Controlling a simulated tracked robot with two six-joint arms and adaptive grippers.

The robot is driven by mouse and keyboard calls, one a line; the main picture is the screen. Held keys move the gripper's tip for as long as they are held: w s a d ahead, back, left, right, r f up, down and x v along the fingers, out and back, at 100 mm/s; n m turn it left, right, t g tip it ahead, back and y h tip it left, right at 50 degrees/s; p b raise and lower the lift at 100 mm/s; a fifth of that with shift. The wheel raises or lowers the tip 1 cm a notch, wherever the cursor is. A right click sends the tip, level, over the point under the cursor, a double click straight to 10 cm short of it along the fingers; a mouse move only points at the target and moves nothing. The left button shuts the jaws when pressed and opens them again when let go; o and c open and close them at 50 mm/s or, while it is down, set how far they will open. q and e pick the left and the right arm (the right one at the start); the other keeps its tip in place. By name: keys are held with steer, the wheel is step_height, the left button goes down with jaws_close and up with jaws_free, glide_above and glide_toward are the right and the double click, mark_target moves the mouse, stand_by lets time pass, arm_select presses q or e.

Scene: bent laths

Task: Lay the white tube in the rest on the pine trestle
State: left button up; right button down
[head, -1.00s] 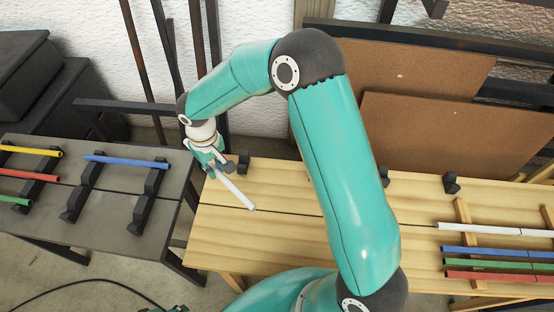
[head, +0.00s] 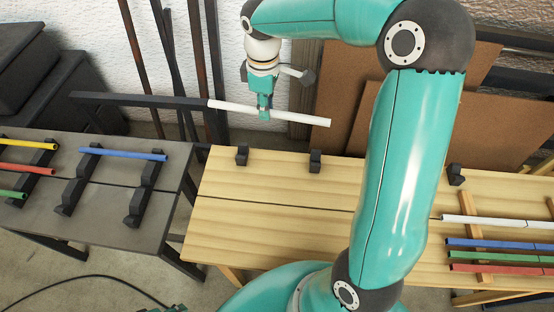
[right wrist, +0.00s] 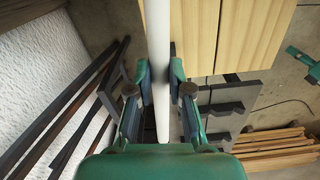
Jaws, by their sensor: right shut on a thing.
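My right gripper (head: 264,112) is shut on the white tube (head: 302,118) near its middle. The tube is held nearly level in the air, apart from the black rest blocks (head: 242,156) (head: 315,161) at the back edge of the pine trestle (head: 290,185). In the head view it shows above these blocks and spans roughly both. In the right wrist view the tube (right wrist: 157,40) runs lengthwise between the fingers. A small part of what looks like my left gripper (head: 176,308) shows at the bottom edge; its fingers are not clear.
Another white tube (head: 497,222) lies with blue, green and red tubes at the pine trestle's right end. A grey trestle (head: 105,195) at left bears coloured tubes on black rests. Brown boards (head: 345,120) and dark bars stand behind.

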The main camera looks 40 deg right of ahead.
steer(key=shift+s+d+r+n, duration=0.4)
steer(key=shift+s+d+r, duration=0.15)
steer(key=shift+d+r, duration=0.1)
steer(key=shift+s+d, duration=0.25)
steer(key=shift+s, duration=0.05)
steer(key=shift+n, duration=0.3)
step_height(320, 180, down, 19)
steer(key=shift+f+b, duration=0.2)
steer(key=shift+b, duration=0.15)
steer(key=c, duration=1.5)
jaws_free()
steer(key=shift+f, duration=0.2)
steer(key=o, duration=0.4)
steer(key=shift+r, duration=0.1)
steer(key=shift+r, duration=0.1)
